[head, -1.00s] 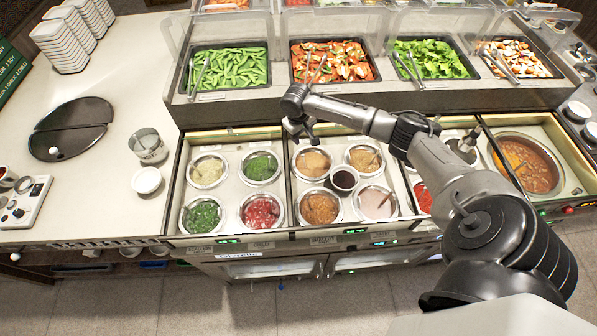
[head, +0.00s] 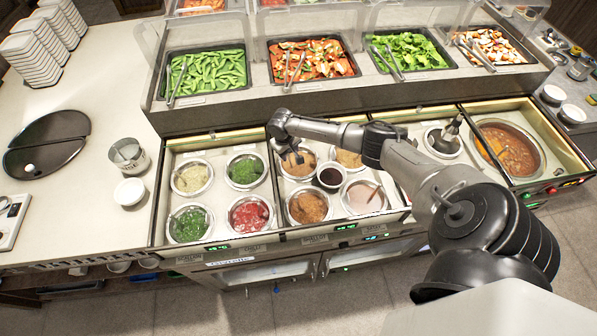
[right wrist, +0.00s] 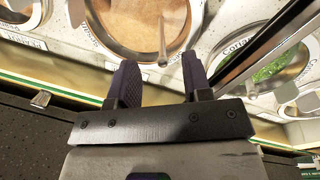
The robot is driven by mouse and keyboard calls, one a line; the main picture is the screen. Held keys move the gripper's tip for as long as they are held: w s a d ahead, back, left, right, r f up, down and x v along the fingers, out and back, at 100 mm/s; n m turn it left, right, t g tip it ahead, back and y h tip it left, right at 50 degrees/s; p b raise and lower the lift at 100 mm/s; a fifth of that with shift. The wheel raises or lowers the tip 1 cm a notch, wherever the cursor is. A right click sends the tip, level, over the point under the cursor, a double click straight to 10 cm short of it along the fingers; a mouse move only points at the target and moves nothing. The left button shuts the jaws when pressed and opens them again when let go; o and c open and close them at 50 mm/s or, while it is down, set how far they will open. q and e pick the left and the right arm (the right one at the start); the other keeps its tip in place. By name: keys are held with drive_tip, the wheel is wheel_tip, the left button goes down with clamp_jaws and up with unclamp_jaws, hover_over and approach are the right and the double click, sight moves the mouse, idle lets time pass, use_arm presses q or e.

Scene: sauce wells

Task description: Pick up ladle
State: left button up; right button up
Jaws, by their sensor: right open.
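A thin ladle handle (right wrist: 162,38) stands up from a well of tan sauce (right wrist: 125,18) in the right wrist view. My right gripper (right wrist: 160,78) is open, with its two dark fingers apart and the handle showing beyond and between their tips. The handle does not appear to be gripped. In the head view my right gripper (head: 297,158) is over the tan sauce well (head: 305,168) at the back left of the middle section. The gripper hides much of that well there, and I cannot make out its ladle. My left gripper is not in view.
A green well (head: 244,171) lies left, across a metal divider (head: 273,185). Food trays (head: 312,62) stand on a raised shelf behind.

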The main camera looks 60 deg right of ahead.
sight(289, 155)
drive_tip(key=shift+d+f, duration=0.1)
drive_tip(key=shift+f, duration=1.5)
clamp_jaws()
